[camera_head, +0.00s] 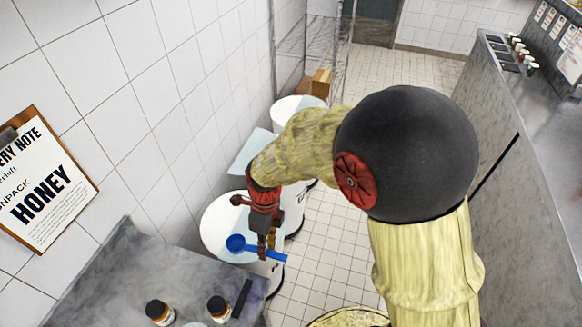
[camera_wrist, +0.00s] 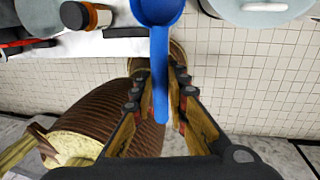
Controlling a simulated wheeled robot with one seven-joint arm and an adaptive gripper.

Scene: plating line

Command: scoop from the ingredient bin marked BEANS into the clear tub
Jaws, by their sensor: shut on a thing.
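My gripper (camera_head: 267,246) is shut on the handle of a blue scoop (camera_head: 235,243). The scoop's bowl points left and shows over the nearest white round bin (camera_head: 212,219); I cannot tell whether it is above the rim or inside. In the wrist view my gripper (camera_wrist: 160,95) has a finger on each side of the handle, and the blue scoop (camera_wrist: 158,12) extends away at the top. Its contents cannot be made out. No BEANS marking is readable on any bin. I cannot identify the clear tub with certainty.
A grey counter (camera_head: 120,270) at lower left holds bottles (camera_head: 160,311) with dark caps. Another white bin (camera_head: 296,104) stands farther along the wall, before a wire shelf (camera_head: 312,45). A HONEY clipboard (camera_head: 45,190) hangs at left. The tiled floor (camera_head: 330,235) is clear.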

